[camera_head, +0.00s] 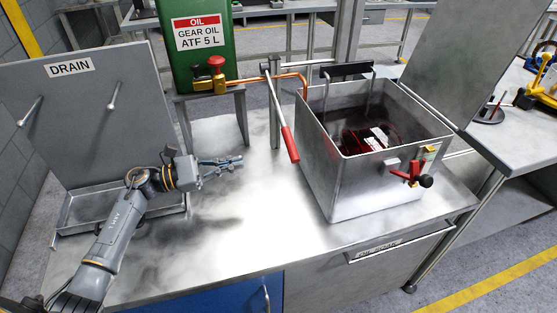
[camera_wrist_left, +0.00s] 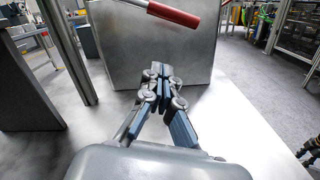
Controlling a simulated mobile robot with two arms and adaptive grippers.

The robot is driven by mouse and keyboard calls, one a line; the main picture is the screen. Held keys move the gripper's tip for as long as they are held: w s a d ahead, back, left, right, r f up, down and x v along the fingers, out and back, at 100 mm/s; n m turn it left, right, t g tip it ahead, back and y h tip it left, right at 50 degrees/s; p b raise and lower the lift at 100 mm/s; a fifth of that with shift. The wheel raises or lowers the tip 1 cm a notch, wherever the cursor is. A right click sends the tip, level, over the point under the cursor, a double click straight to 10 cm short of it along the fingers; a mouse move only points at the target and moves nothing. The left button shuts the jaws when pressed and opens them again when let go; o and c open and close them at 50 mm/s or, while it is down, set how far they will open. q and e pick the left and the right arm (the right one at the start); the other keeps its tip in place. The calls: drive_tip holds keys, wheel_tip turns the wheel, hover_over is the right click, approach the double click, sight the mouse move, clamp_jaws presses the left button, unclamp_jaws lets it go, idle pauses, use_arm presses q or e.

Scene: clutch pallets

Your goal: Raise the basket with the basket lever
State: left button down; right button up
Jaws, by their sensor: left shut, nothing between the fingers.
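The basket lever is a grey rod with a red handle (camera_head: 290,145), slanting down beside the left wall of the metal tank (camera_head: 340,180). The red handle (camera_wrist_left: 173,14) also shows at the top of the left wrist view, in front of the tank wall (camera_wrist_left: 150,60). The basket lies low inside the tank with dark red and light parts in it; its bent hanger (camera_head: 347,70) rises above the rim. My left gripper (camera_head: 238,160) is shut and empty, left of the red handle and apart from it. Its closed fingers show in the left wrist view (camera_wrist_left: 160,72). My right gripper is not in view.
A green gear oil can (camera_head: 198,60) with a red valve stands on a metal stand behind. A DRAIN panel (camera_head: 90,110) with hooks and a tray is at left. A red tap (camera_head: 408,175) juts from the tank. The bench top (camera_head: 255,215) in front is clear.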

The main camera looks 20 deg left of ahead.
use_arm(q)
drive_tip(key=shift+f+b, duration=0.3)
drive_tip(key=shift+f, duration=0.4)
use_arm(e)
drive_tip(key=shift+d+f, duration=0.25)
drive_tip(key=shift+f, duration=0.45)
use_arm(q)
drive_tip(key=shift+r, duration=0.1)
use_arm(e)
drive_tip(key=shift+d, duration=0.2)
use_arm(q)
drive_tip(key=shift+d, duration=0.1)
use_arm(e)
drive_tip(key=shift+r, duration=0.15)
use_arm(q)
drive_tip(key=w+d+r+p, duration=0.4)
drive_tip(key=d+p, duration=0.2)
drive_tip(key=d, duration=0.3)
drive_tip(key=shift+w+d, duration=0.3)
drive_tip(key=shift+w, duration=0.05)
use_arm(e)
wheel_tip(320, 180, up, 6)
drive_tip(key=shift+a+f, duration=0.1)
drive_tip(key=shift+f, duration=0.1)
